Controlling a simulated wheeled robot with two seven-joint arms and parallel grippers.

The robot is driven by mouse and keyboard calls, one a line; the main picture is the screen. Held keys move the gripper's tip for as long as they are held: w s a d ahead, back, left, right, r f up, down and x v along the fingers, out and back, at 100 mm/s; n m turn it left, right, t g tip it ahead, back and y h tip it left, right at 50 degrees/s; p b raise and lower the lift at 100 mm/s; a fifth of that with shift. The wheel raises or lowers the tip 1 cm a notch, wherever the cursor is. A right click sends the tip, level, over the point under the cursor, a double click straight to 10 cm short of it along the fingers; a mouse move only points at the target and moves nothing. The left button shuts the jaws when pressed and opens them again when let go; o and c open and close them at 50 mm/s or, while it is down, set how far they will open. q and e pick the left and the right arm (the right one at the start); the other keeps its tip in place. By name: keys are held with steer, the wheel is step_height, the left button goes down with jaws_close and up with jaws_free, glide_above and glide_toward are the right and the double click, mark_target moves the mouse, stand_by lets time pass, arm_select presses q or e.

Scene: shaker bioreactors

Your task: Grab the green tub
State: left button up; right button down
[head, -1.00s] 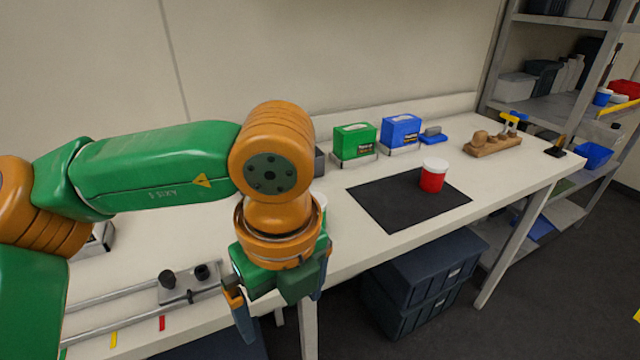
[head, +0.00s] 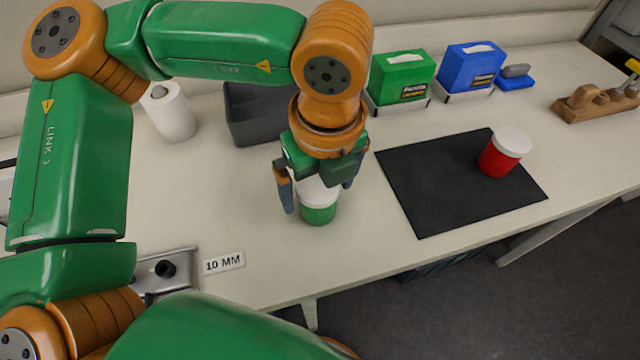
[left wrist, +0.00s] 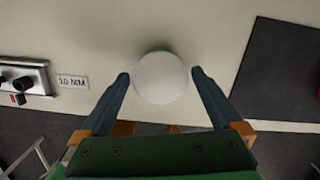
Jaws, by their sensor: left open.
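The green tub (head: 319,213) has a white lid and stands upright on the bench. My left gripper (head: 318,202) is over it, with one finger on each side in the head view. In the left wrist view, the tub's white lid (left wrist: 161,78) lies between and slightly beyond the fingertips of my left gripper (left wrist: 162,76), with a gap on both sides. The gripper is open and holds nothing. Part of the lid is hidden behind the gripper in the head view. My right gripper is not in view.
A red tub (head: 504,154) with a white lid stands on a black mat (head: 430,190) to the right. A dark grey bin (head: 247,122), a paper roll (head: 169,112) and green (head: 402,75) and blue (head: 470,68) boxes stand behind. The bench's front edge is near.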

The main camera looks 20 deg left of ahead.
mark_target(319, 190)
arm_select(q)
steer(key=shift+w+a+f, duration=0.1)
steer(key=shift+w+f, duration=0.05)
steer(key=shift+f, duration=0.6)
steer(key=shift+w+a+f, duration=0.1)
steer(key=shift+f, duration=0.65)
steer(key=c, duration=1.4)
